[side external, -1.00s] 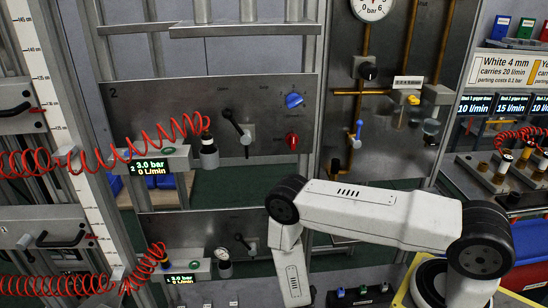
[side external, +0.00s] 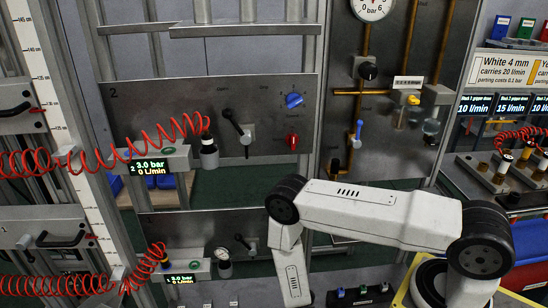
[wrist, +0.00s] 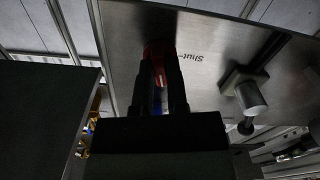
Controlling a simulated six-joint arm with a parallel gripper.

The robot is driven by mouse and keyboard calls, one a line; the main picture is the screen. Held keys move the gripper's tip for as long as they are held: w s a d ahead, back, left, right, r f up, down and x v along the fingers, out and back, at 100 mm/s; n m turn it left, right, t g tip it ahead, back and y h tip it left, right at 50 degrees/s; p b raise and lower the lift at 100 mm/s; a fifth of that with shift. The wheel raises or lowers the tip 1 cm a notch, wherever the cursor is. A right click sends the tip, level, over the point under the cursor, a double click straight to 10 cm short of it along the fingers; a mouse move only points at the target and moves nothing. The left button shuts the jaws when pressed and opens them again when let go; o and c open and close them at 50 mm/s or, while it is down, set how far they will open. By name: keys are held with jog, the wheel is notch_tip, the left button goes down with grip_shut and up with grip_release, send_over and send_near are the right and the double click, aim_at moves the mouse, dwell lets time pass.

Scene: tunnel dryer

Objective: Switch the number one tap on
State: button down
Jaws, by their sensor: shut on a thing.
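In the wrist view my gripper (wrist: 160,75) is shut on a red tap handle (wrist: 158,48), only partly visible between the dark fingers. The handle is against a metal panel (wrist: 130,45), beside lettering that starts "Shut-". A small blue patch shows between the fingers lower down. In the side external view the lower panel, marked 1 (side external: 180,222), carries a black lever (side external: 242,241), a gauge and a display (side external: 181,278) reading 3.0 bar, 0 L/min. My arm covers its right part, and my gripper is not visible there.
The upper panel, marked 2 (side external: 170,105), has its own black lever (side external: 235,124), blue knob (side external: 294,100) and red tap (side external: 292,141). Red coiled hoses (side external: 140,155) run on the left. In the wrist view a grey cylindrical fitting (wrist: 249,98) sticks out right of my gripper.

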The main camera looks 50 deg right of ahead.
jog(key=shift+m, duration=1.6)
jog(key=c, duration=0.6)
grip_release()
jog(key=shift+c, duration=0.2)
jog(key=shift+s, duration=0.1)
jog(key=v, duration=0.7)
jog(key=shift+s+a, duration=0.25)
jog(key=shift+a, duration=0.05)
